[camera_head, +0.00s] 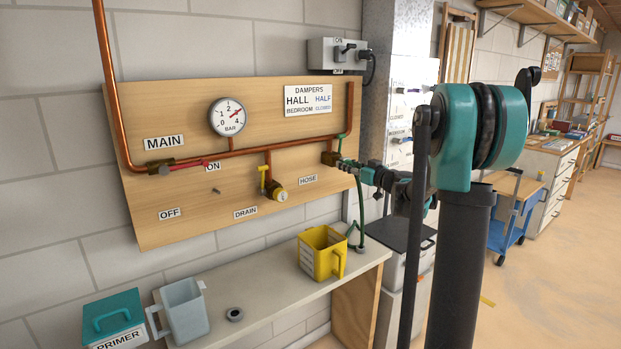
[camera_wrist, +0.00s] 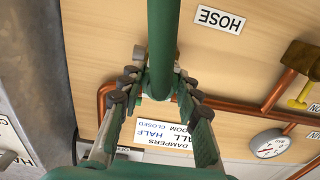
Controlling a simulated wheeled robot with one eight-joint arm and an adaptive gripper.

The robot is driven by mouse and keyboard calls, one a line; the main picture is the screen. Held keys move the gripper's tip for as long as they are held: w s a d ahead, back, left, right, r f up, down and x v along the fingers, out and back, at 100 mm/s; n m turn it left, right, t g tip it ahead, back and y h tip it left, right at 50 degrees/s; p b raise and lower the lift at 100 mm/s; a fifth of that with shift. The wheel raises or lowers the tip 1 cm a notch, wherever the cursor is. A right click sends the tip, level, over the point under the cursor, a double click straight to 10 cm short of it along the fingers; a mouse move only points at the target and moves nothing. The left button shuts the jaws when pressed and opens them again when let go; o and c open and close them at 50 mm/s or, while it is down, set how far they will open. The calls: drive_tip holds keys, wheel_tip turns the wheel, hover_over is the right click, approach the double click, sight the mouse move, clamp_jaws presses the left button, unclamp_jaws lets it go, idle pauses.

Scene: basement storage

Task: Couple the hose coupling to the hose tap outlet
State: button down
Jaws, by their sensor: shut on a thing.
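The hose tap (camera_head: 330,158) is a brass fitting with a green lever at the right end of the copper pipe, above the HOSE label (camera_head: 308,180). My gripper (camera_head: 352,167) reaches in from the right, close to the tap outlet. In the wrist view my gripper (camera_wrist: 158,80) has its fingers on both sides of the green hose's end, shut on the hose coupling, which is mostly hidden. The green hose (camera_head: 361,222) hangs down to the bench and also crosses the wrist view (camera_wrist: 162,35). I cannot tell whether coupling and outlet touch.
The wooden board carries a gauge (camera_head: 227,117), a red-handled main valve (camera_head: 163,167) and a yellow-handled drain valve (camera_head: 273,188). A grey pillar rises right of the board.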

drive_tip(key=shift+w+a, duration=0.1)
idle(0.5)
drive_tip(key=m, duration=1.2)
drive_tip(key=c, duration=1)
unclamp_jaws()
drive_tip(key=v, duration=0.9)
